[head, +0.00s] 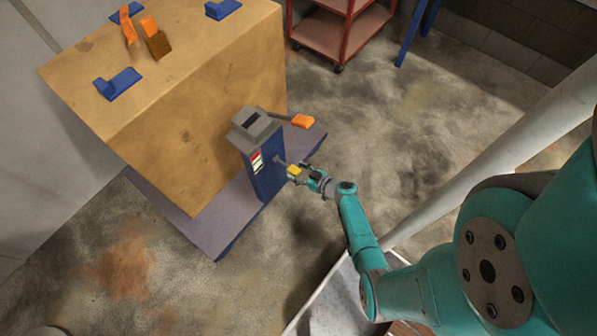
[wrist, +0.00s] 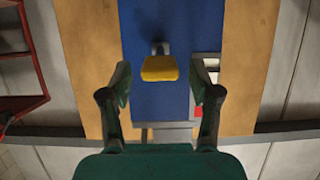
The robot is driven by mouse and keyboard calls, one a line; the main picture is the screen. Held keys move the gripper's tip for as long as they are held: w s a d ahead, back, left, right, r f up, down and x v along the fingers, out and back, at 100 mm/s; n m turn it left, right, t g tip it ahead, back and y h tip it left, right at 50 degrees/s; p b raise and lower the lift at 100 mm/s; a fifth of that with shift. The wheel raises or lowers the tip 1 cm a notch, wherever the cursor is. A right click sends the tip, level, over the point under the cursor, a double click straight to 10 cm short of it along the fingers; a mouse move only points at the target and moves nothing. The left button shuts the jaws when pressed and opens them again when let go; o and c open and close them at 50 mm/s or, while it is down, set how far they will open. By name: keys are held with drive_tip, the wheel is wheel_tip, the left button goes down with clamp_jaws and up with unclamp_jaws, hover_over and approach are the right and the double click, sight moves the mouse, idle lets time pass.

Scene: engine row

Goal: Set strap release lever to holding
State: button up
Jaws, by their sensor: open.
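A blue post (head: 266,178) stands against the wooden crate, with a grey head (head: 255,128) on top. A short lever with a yellow knob (head: 295,171) sticks out of the post's side. A second lever with an orange grip (head: 302,121) reaches out from the grey head. Neither lever has a readable name. My gripper (head: 309,176) is at the yellow knob, below the orange grip. In the wrist view the yellow knob (wrist: 160,68) lies between the two open fingers, with a gap on each side. The blue post face (wrist: 150,22) is behind it.
A red, white and dark label (head: 257,161) is on the post. The large wooden crate (head: 175,125) sits on a purplish base (head: 215,235), with blue brackets and orange pieces on top. A red cart (head: 335,35) stands at the back. The concrete floor right of the post is clear.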

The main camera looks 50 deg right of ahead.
sight(294, 169)
drive_tip(key=shift+c, duration=0.2)
clamp_jaws()
drive_tip(key=shift+r, duration=0.1)
drive_tip(key=shift+w+a+r+g, duration=0.1)
drive_tip(key=shift+w+r+g, duration=0.15)
drive_tip(key=shift+r+g, duration=0.35)
drive_tip(key=shift+w+r+g, duration=0.2)
drive_tip(key=shift+r+g, duration=0.4)
drive_tip(key=shift+w+r, duration=0.35)
drive_tip(key=shift+r, duration=0.25)
drive_tip(key=shift+w+r, duration=0.35)
drive_tip(key=shift+r, duration=0.2)
drive_tip(key=shift+o, duration=0.2)
unclamp_jaws()
